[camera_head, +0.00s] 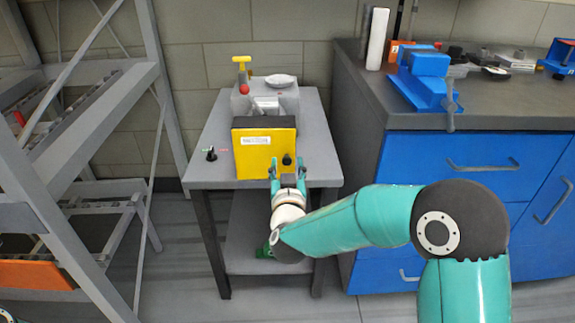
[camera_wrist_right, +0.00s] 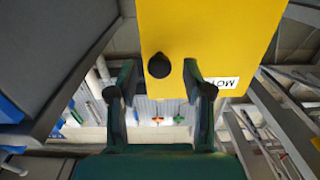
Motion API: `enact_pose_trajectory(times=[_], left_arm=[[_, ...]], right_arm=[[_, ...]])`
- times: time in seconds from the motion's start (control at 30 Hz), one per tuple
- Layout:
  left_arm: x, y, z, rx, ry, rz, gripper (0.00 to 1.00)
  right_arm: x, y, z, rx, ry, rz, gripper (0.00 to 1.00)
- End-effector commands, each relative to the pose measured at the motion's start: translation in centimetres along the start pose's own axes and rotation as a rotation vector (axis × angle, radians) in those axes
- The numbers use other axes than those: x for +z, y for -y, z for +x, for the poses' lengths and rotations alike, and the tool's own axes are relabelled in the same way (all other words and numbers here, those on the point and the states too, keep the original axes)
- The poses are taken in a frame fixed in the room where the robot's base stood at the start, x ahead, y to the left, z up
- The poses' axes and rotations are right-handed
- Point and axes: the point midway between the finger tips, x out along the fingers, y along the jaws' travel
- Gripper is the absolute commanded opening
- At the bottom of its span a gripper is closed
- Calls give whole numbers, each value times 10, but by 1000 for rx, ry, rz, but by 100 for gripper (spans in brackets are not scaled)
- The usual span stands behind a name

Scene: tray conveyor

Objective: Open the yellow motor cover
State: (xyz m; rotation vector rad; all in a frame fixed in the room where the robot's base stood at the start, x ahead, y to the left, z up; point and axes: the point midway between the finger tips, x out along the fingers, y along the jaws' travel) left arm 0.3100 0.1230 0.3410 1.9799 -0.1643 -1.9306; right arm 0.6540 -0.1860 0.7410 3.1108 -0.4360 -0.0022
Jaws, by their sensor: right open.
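The yellow motor cover (camera_head: 262,165) stands upright at the front of a grey machine on a small grey table. A white label (camera_head: 256,141) is on its face, and a black knob (camera_head: 287,159) sits near its lower right corner. My right gripper (camera_head: 287,168) is open at the knob, one finger on each side. In the right wrist view the knob (camera_wrist_right: 159,66) on the yellow cover (camera_wrist_right: 225,35) lies between the open fingertips of the right gripper (camera_wrist_right: 158,76), with gaps visible. Whether a finger touches the knob I cannot tell. My left gripper is not in view.
The small table (camera_head: 215,172) has a black switch (camera_head: 211,154) at left. A yellow T-handle (camera_head: 242,63) and red knob are behind the cover. A blue-drawer bench (camera_head: 450,160) with a blue vise (camera_head: 425,80) stands right, a grey rack (camera_head: 100,95) left.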

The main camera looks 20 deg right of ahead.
Motion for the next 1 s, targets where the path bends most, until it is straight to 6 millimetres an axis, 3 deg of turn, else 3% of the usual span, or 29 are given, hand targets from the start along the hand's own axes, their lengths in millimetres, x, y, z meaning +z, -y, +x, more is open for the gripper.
enact_pose_trajectory(times=[0.13,0.47,0.77,1.0], left_arm=[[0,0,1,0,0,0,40],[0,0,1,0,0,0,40],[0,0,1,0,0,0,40],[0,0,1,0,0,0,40]], right_arm=[[0,-2,11,2,-1,1,50],[0,-2,13,1,0,0,49],[0,-2,13,1,0,0,0],[0,-2,13,2,-1,0,0]])
